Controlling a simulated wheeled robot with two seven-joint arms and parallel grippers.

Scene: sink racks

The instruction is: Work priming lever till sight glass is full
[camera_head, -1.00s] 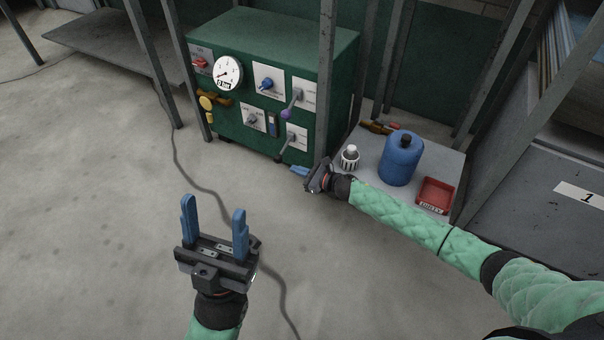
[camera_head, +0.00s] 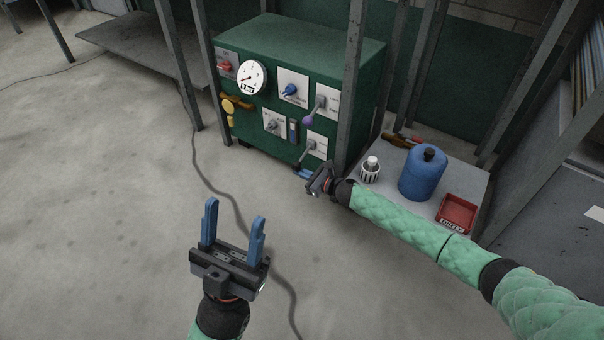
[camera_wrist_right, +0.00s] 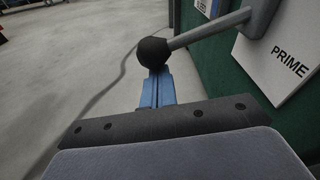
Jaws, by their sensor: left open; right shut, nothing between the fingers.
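The green unit (camera_head: 300,45) carries the priming lever (camera_head: 310,151), a grey bar on a white plate low on its front. In the right wrist view the lever's black ball knob (camera_wrist_right: 152,52) hangs down-left beside the "PRIME" plate (camera_wrist_right: 285,60). My right gripper (camera_head: 303,174) is shut and empty, its blue fingertips (camera_wrist_right: 157,88) just below the knob; I cannot tell whether they touch it. The narrow sight glass (camera_head: 293,130) is on the panel above-left of the lever; its level is too small to read. My left gripper (camera_head: 233,225) is open and empty above the floor.
A grey post (camera_head: 352,90) stands near my right gripper. A blue jug (camera_head: 422,174), white-ribbed container (camera_head: 370,170) and red tray (camera_head: 457,213) occupy the low platform.

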